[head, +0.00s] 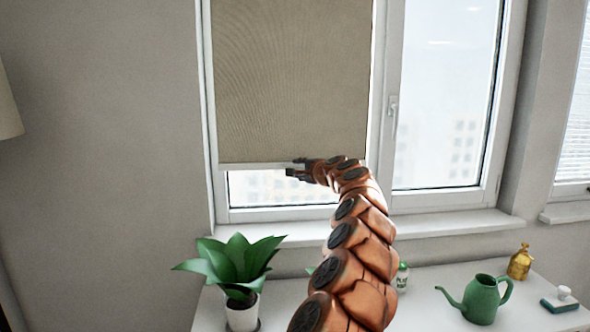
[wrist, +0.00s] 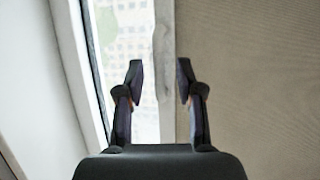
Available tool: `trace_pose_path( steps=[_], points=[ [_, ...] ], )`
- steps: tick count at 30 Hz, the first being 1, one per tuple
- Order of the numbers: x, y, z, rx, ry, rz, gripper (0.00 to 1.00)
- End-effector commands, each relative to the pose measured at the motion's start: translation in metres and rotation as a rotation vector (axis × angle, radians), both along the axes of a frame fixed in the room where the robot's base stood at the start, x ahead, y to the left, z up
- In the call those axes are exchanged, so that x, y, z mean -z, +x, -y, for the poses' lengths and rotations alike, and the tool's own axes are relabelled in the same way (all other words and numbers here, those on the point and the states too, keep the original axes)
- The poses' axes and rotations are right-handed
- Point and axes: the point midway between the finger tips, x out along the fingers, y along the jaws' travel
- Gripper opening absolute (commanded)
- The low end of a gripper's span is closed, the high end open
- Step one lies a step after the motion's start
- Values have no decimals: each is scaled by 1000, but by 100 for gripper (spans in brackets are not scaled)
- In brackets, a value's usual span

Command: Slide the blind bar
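A beige roller blind (head: 290,80) covers most of the left window pane. Its pale bottom bar (head: 250,165) hangs level, a little above the window's lower frame. In the wrist view the bar (wrist: 165,70) runs upright in the picture between the two fingers of my gripper (wrist: 159,75). The blind's fabric (wrist: 250,80) is at the right there. My arm hides the right end of the bar in the head view.
A window sill (head: 440,222) runs below. The window handle (head: 392,112) is right of the blind.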

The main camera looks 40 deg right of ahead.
Motion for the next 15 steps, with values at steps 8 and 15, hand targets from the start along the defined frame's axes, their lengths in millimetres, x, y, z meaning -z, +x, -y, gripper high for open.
trace_pose_path(
  steps=[8,15],
  points=[
    [5,15,5,0,2,-5,37],
    [6,23,6,-1,1,-4,37]
  ],
)
